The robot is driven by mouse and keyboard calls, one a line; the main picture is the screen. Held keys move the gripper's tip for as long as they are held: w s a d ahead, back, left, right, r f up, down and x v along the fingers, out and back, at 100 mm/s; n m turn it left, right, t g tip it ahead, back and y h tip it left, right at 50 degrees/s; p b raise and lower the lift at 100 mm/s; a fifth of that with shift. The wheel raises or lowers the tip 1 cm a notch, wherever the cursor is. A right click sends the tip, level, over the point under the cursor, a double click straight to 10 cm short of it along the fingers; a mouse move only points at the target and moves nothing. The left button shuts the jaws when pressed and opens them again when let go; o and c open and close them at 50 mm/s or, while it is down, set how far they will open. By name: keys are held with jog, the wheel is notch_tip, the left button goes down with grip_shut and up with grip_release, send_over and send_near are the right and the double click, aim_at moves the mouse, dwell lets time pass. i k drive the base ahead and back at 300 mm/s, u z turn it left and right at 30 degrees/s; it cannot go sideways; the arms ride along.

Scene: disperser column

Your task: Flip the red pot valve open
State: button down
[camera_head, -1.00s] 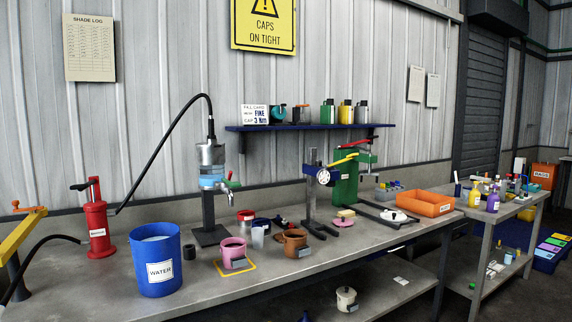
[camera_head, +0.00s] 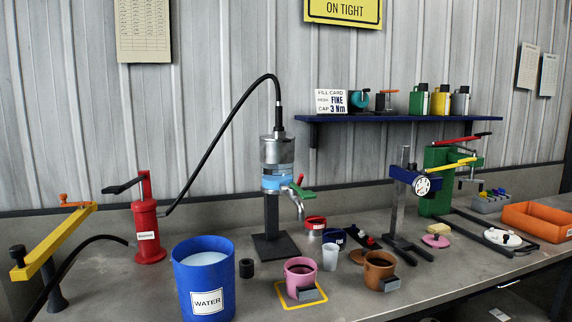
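A red pot-like vessel (camera_head: 147,235) with a white label stands upright on the bench at the left. A dark lever (camera_head: 124,185) sticks out to the left from its red top post. A short spout or fitting on its right side meets the end of the black hose (camera_head: 205,143). The pot's valve cannot be told apart for sure from the lever and fittings. A clear column (camera_head: 277,152) on a dark stand has a tap with a green handle (camera_head: 302,190) and a small red part (camera_head: 299,178). My gripper is not in view.
A blue water bucket (camera_head: 203,285) stands in front, right of the red pot. A yellow arm fixture (camera_head: 55,242) and a dark hose lie left of it. Pink (camera_head: 300,273) and brown (camera_head: 378,268) pots stand further right. Bare bench lies just in front of the red pot.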

aim_at(300, 178)
jog(key=u, duration=0.55)
jog(key=i, duration=0.6)
jog(key=u, duration=0.65)
